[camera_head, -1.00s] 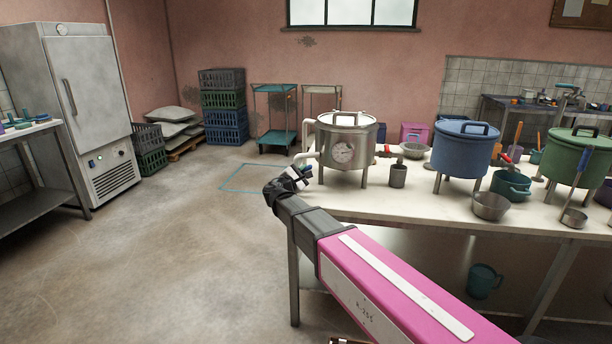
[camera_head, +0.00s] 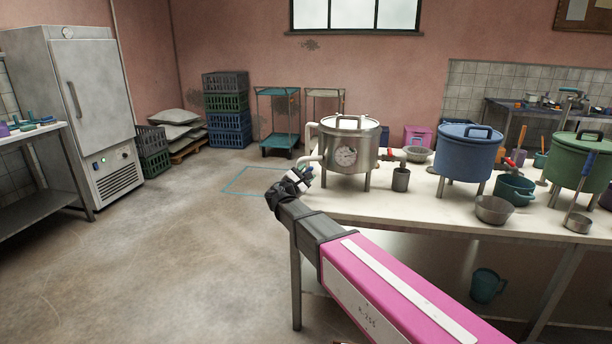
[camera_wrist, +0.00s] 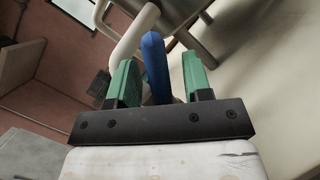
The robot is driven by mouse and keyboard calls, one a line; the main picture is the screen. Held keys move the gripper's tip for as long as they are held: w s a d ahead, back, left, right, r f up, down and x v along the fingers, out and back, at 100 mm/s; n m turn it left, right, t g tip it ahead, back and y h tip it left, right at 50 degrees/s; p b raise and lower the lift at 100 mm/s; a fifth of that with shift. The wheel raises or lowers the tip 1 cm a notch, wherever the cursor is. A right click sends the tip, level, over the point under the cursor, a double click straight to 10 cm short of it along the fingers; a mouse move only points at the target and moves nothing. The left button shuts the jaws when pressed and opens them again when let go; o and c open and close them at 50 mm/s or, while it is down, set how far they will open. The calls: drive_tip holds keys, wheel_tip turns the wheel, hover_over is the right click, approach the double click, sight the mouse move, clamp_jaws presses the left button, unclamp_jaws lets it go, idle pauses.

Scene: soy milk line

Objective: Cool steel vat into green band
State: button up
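The steel vat (camera_head: 364,140) stands on short legs at the left end of the white table (camera_head: 440,205). A round dial (camera_head: 346,156) is on its front; its reading is too small to make out. A pale pipe (camera_head: 312,140) runs down its left side and also shows in the wrist view (camera_wrist: 134,36). My gripper (camera_head: 303,174) is beside the vat's lower left, at the pipe. In the wrist view, its green fingers (camera_wrist: 160,78) are apart, with a blue lever (camera_wrist: 156,62) between them. A gap shows at the lever's right; contact at its left is unclear.
A grey cup (camera_head: 401,180) stands right of the vat. A blue vat (camera_head: 466,152) and a green vat (camera_head: 578,158) are farther right, with bowls (camera_head: 494,210) in front. Open floor lies left of the table, with a blue outlined square (camera_head: 240,192).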

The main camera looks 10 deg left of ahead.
drive_tip(key=v, duration=1)
drive_tip(key=shift+s+a, duration=0.2)
drive_tip(key=shift+s, duration=0.15)
drive_tip(key=shift+f, duration=0.1)
idle(6.5)
